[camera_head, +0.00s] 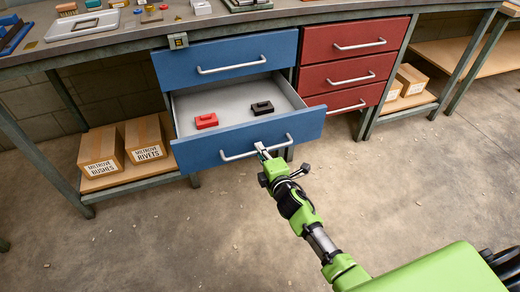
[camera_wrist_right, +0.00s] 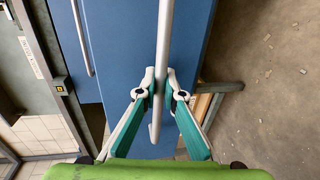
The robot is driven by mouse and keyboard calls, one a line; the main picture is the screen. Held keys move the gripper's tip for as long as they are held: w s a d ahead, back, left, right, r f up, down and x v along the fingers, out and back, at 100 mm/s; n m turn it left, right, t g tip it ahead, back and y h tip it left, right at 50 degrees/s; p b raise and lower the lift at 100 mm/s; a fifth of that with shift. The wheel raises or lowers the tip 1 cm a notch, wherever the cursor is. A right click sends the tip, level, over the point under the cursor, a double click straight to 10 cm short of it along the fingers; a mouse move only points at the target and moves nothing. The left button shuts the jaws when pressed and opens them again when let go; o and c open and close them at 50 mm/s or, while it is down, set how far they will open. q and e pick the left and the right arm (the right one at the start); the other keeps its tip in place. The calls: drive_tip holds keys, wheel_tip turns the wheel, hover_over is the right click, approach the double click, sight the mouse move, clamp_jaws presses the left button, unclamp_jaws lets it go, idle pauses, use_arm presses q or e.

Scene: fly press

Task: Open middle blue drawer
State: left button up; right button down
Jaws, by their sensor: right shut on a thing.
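The middle blue drawer (camera_head: 250,134) is pulled out from the bench, and its inside shows. A red box (camera_head: 206,121) and a black box (camera_head: 262,108) lie in it. Its silver bar handle (camera_head: 256,148) runs along the front. My right gripper (camera_head: 263,150) is at the handle's middle. In the right wrist view my right gripper (camera_wrist_right: 159,80) is shut on the handle (camera_wrist_right: 164,50), with one finger on each side of the bar. The blue drawer front (camera_wrist_right: 120,50) is behind it. My left gripper is in neither view.
A closed blue drawer (camera_head: 225,60) is above the open one. Red drawers (camera_head: 350,55) stand to the right. Cardboard boxes (camera_head: 100,150) sit on the low shelf at left. Small items and a grey tray (camera_head: 82,24) lie on the bench top. The floor (camera_head: 400,200) in front is clear.

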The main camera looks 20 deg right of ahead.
drive_tip(key=c, duration=2.2)
unclamp_jaws()
drive_tip(key=shift+o, duration=0.2)
drive_tip(key=shift+s, duration=0.1)
drive_tip(key=s+r, duration=0.2)
drive_tip(key=s, duration=0.9)
drive_tip(key=shift+s+d+r, duration=0.15)
drive_tip(key=shift+s+d, duration=0.05)
drive_tip(key=shift+s, duration=0.1)
